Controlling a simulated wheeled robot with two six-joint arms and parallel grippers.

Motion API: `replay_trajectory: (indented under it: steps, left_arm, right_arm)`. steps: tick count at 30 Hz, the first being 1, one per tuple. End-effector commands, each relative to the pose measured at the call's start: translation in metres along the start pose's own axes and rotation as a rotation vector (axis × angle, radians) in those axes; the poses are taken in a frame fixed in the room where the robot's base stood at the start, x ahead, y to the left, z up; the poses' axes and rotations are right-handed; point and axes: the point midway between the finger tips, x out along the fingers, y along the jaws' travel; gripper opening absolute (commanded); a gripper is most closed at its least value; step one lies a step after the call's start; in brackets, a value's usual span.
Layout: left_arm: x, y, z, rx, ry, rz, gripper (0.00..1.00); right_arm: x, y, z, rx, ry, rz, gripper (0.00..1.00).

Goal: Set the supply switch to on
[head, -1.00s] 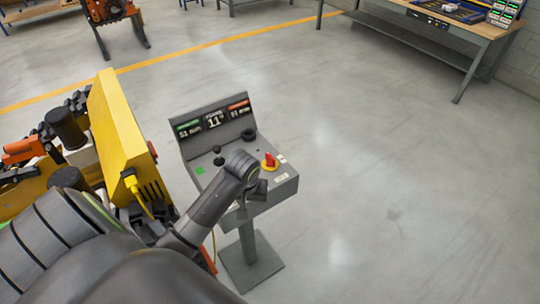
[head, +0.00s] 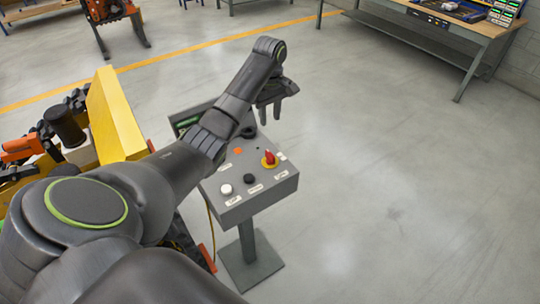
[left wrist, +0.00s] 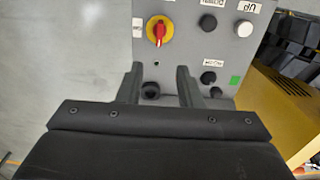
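A rotary switch with a red handle on a round yellow plate (head: 269,160) sits on the right part of the grey control console (head: 236,208). I take it as the supply switch; its label is too small to read. It also shows in the left wrist view (left wrist: 159,31), upper left, with the handle roughly along the picture's vertical. My left gripper (head: 279,104) is above the console's far side, apart from the switch, fingers downward. In the left wrist view its two fingers (left wrist: 159,80) are spread with nothing held between them. My right gripper is not in view.
The console carries a white button (head: 226,189), a black button (head: 248,179), an orange spot (head: 238,150) and a dark knob (head: 249,132). My arm hides most of its display. A yellow machine (head: 112,115) stands close on the left. The floor to the right is clear.

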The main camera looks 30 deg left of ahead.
Motion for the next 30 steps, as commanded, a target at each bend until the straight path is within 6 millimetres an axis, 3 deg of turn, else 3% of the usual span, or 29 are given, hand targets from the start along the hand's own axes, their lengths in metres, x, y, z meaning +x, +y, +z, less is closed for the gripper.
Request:
replay_trajectory:
  steps: [1, 13, 17, 19, 24, 30]
  left_arm:
    - [0.011, 0.000, 0.000, 0.001, 0.000, 0.000, 0.33]
    - [0.057, 0.000, 0.000, 0.003, 0.001, 0.001, 0.33]
    - [0.087, 0.000, 0.001, 0.003, -0.001, 0.000, 0.33]
    - [0.096, -0.001, 0.001, 0.002, -0.002, -0.003, 0.33]
    - [0.130, -0.001, 0.001, 0.002, -0.002, -0.002, 0.33]
    - [0.156, 0.000, 0.001, 0.003, 0.000, 0.000, 0.33]
  right_arm:
    - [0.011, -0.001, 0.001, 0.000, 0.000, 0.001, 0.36]
    - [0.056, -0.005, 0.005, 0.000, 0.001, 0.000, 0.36]
    - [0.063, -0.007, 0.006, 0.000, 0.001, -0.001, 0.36]
    - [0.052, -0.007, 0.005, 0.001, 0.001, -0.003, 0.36]
    - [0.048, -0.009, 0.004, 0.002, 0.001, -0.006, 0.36]
    - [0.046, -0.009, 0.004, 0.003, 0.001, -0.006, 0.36]
